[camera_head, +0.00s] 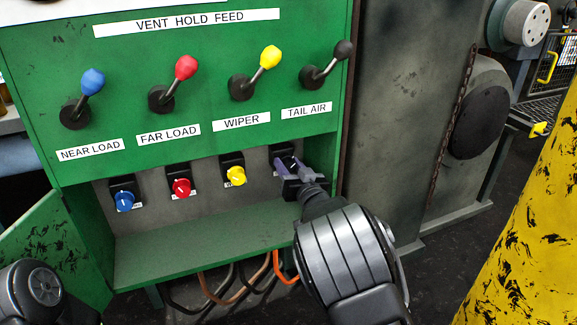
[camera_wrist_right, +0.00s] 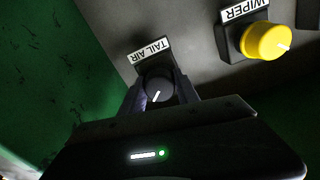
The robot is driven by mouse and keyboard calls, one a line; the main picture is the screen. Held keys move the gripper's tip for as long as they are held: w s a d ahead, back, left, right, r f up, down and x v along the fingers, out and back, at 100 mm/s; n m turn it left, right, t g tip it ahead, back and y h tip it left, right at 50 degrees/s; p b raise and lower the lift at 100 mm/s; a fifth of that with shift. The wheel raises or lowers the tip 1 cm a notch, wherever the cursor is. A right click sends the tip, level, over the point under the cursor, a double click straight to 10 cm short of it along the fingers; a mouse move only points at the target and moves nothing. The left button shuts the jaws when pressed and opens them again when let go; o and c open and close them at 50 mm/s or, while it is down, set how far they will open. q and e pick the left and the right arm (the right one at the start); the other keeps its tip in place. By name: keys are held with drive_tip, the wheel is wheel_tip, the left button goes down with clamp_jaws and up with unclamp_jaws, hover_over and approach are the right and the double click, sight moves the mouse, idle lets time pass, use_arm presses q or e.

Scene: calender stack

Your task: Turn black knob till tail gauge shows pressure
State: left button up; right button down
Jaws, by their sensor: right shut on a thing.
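The black knob (camera_wrist_right: 158,87) sits under the TAIL AIR label (camera_wrist_right: 151,51) in the right wrist view, with a white pointer mark on its face. In the head view the black knob (camera_head: 288,163) is at the right end of the knob row, partly hidden by my right gripper (camera_head: 291,170). The right gripper's fingers are on both sides of the knob and shut on it. No tail gauge can be made out in either view. At the lower left of the head view, part of my left arm shows, but its fingers do not.
Blue (camera_head: 124,201), red (camera_head: 181,187) and yellow (camera_head: 236,176) knobs line the recessed panel. Above are blue, red, yellow and black levers (camera_head: 328,64) on the green cabinet (camera_head: 210,105). A green ledge (camera_head: 200,240) lies below, with hoses under it. A yellow post (camera_head: 530,230) stands at right.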

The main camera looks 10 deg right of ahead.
drive_tip(key=shift+d+n+b, duration=0.1)
drive_tip(key=shift+n+b, duration=0.8)
drive_tip(key=shift+n, duration=0.1)
drive_tip(key=n+b, duration=0.1)
drive_tip(key=n, duration=0.1)
drive_tip(key=shift+f+n, duration=0.1)
drive_tip(key=shift+n, duration=0.2)
drive_tip(key=n+b, duration=0.2)
drive_tip(key=n, duration=0.3)
drive_tip(key=shift+b, duration=0.3)
drive_tip(key=n+b, duration=0.1)
drive_tip(key=n, duration=0.4)
drive_tip(key=shift+b, duration=0.35)
drive_tip(key=c, duration=0.9)
unclamp_jaws()
